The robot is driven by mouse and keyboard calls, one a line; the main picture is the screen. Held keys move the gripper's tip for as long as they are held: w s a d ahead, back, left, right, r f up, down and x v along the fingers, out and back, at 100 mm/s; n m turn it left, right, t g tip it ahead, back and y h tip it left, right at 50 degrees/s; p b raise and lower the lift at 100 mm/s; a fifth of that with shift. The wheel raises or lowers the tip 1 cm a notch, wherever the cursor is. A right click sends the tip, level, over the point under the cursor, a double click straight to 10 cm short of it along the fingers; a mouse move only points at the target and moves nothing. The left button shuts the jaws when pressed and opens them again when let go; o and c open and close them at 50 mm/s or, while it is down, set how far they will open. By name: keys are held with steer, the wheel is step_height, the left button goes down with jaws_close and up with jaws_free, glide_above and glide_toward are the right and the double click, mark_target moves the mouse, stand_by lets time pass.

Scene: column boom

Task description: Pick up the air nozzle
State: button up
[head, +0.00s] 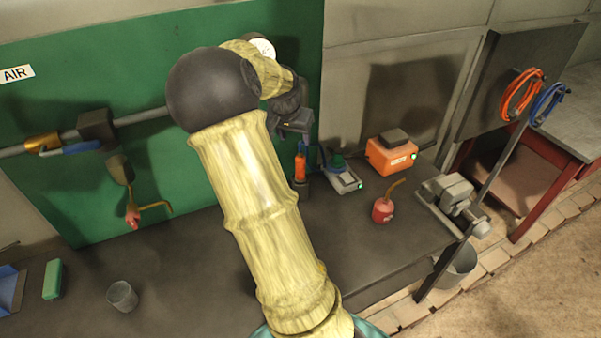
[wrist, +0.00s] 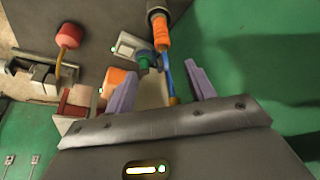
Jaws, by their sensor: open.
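An upright tool with a ridged orange grip and a thin blue stem, which looks to be the air nozzle (head: 300,168), stands in a dark holder on the bench. In the wrist view the air nozzle (wrist: 162,37) has its orange grip beyond the fingertips. Its blue stem with a yellowish tip shows between the two pale purple fingers. My gripper (wrist: 160,70) is open, with a gap on both sides of the stem, and no contact shows. In the head view my gripper (head: 294,128) is just above the tool, partly hidden behind my arm.
A grey device with a green top (head: 340,175) stands close right of the tool. An orange box (head: 390,155), a red oil can (head: 383,211) and a vise (head: 455,195) are farther right. A pipe (head: 140,116) crosses the green wall panel. My arm hides the middle bench.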

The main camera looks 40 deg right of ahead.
mark_target(299, 158)
steer(key=shift+f, duration=0.1)
steer(key=p+x, duration=0.2)
steer(key=x, duration=1)
steer(key=shift+w+f, duration=0.1)
steer(key=shift+f, duration=0.05)
steer(key=shift+w+f+p, duration=0.15)
steer(key=shift+f+p, duration=0.25)
steer(key=shift+p, duration=0.1)
steer(key=p+x, duration=0.1)
steer(key=x, duration=0.3)
steer(key=shift+f, duration=0.1)
